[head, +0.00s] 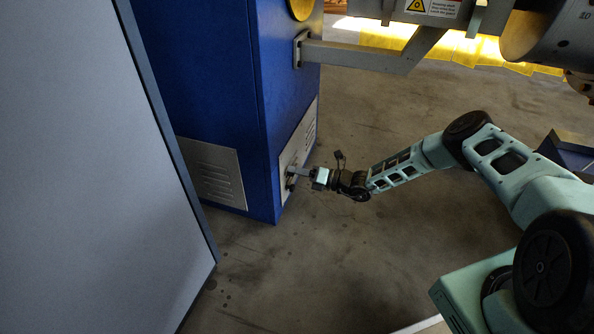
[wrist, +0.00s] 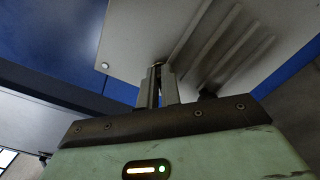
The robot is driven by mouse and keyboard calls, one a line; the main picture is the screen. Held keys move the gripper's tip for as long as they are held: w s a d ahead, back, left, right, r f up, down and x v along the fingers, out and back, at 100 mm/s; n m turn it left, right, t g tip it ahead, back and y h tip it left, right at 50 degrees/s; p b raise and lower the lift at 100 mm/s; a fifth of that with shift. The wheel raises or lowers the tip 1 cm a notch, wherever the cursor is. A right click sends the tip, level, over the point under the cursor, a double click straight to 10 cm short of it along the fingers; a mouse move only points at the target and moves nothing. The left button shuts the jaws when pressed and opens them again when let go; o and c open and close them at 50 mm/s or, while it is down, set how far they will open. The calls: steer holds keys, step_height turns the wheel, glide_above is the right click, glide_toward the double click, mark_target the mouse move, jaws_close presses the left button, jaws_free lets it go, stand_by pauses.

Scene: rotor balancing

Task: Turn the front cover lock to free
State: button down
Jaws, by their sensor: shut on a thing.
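The front cover (head: 299,143) is a light metal panel with slots, low on the blue cabinet. It also shows in the wrist view (wrist: 205,25). My gripper (head: 295,172) reaches the lower part of this cover from the right. In the wrist view, the gripper's fingers (wrist: 158,86) are close together at the cover's edge, shut on a small part there. That part, at the place of the cover lock, is mostly hidden between the fingers. I cannot tell which way the lock is turned.
The blue cabinet (head: 215,75) has another vented panel (head: 212,172) on its left face. A large grey panel (head: 90,170) stands at the left. A grey bracket arm (head: 370,57) juts out above my arm. The concrete floor (head: 330,260) below is clear.

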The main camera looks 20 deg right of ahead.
steer(key=m, duration=0.4)
steer(key=shift+f+m, duration=0.2)
steer(key=shift+m, duration=0.1)
steer(key=shift+w+f+m+b, duration=0.1)
steer(key=shift+m+b, duration=0.25)
steer(key=shift+m, duration=1.55)
steer(key=c, duration=1.6)
jaws_free()
steer(key=p+v, duration=0.6)
steer(key=v, duration=1.1)
steer(key=shift+d, duration=0.2)
